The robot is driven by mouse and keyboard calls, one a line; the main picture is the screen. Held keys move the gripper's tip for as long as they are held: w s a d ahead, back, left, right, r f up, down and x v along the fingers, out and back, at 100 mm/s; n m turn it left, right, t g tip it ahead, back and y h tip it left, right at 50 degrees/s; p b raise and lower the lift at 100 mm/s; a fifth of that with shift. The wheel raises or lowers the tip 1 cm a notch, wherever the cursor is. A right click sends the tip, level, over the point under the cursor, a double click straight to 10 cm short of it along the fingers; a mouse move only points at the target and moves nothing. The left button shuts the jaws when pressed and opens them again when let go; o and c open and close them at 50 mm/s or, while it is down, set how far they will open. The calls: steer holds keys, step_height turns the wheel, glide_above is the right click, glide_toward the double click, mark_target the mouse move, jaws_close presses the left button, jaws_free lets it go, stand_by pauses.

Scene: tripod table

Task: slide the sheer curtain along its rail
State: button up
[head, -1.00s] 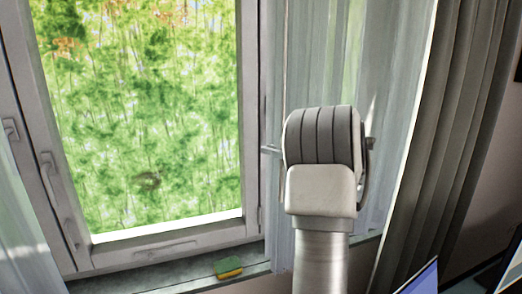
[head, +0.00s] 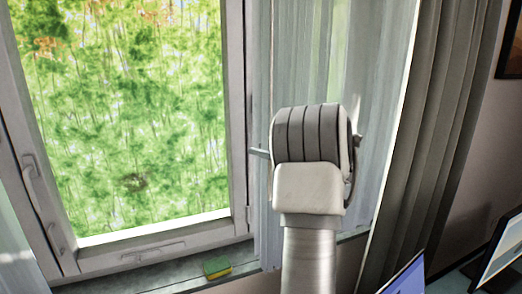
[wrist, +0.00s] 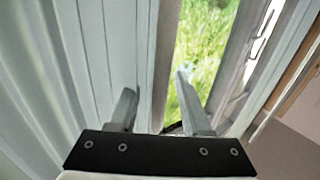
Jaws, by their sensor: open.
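The sheer curtain (head: 380,60) hangs in pale folds right of the window pane in the head view, partly hidden behind my arm. In the wrist view the sheer curtain (wrist: 60,60) fills the left side, and its edge shows between my fingers. My gripper (wrist: 155,88) is open, with one finger in front of the curtain and the other in front of the window gap. I cannot tell whether either finger touches the cloth. In the head view the wrist hides most of the gripper; a thin metal part (head: 259,153) sticks out to its left. The rail is out of view.
The window frame (head: 237,110) stands left of the curtain. A green and yellow sponge (head: 217,268) lies on the sill (head: 150,281). A thick grey curtain (head: 430,130) hangs at the right. Screens (head: 500,250) stand at the lower right.

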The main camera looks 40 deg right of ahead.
steer(key=b+v, duration=0.2)
steer(key=v, duration=1.4)
steer(key=shift+s, duration=0.3)
